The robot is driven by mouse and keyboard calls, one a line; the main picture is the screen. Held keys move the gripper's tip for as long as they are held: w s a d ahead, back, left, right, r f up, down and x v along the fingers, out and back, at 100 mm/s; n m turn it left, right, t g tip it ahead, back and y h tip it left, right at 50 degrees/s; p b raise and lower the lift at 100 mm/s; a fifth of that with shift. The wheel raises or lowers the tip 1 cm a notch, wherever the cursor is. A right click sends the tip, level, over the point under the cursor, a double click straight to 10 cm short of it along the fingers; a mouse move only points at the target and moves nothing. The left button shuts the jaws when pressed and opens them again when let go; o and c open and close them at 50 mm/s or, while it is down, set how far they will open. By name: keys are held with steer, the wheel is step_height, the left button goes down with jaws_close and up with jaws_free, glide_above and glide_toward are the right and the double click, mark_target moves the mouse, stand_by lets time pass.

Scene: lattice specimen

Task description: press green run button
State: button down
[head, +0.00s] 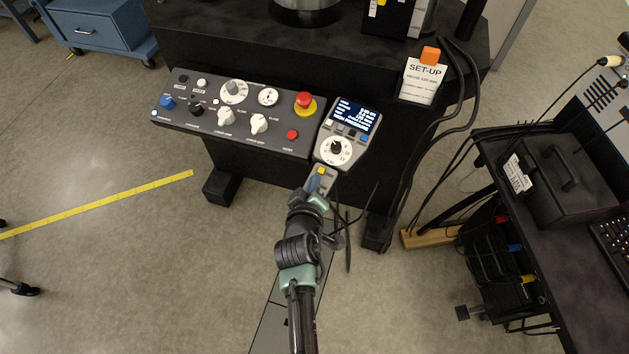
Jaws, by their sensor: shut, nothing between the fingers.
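A dark sloped control panel (240,128) on the front of the black machine carries knobs and buttons. A grey control unit (336,152) with a lit blue screen (354,116), a dial (336,148) and small buttons sits at its right end. I cannot make out a green button; it may be hidden or too small to tell. My gripper (322,174) is shut and empty, just below the grey unit's lower edge. Whether it touches the unit I cannot tell.
A red mushroom button (304,99) on a yellow ring and a small red button (293,134) are on the panel. A SET-UP card (422,82) and black cables (462,90) are right. A black side table (560,235) stands at right.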

steer(key=shift+f+b, duration=0.4)
stand_by(0.4)
stand_by(0.4)
steer(key=shift+s+r+p, duration=0.15)
steer(key=shift+r+p, duration=0.6)
steer(key=shift+p, duration=0.05)
steer(key=r+p, duration=0.2)
steer(key=s+r+p, duration=0.1)
steer(key=r+p, duration=0.1)
steer(key=r, duration=0.1)
steer(key=shift+s+a+p, duration=0.1)
steer(key=shift+a+p, duration=0.1)
steer(key=shift+p, duration=0.15)
steer(key=shift+f, duration=0.1)
stand_by(0.5)
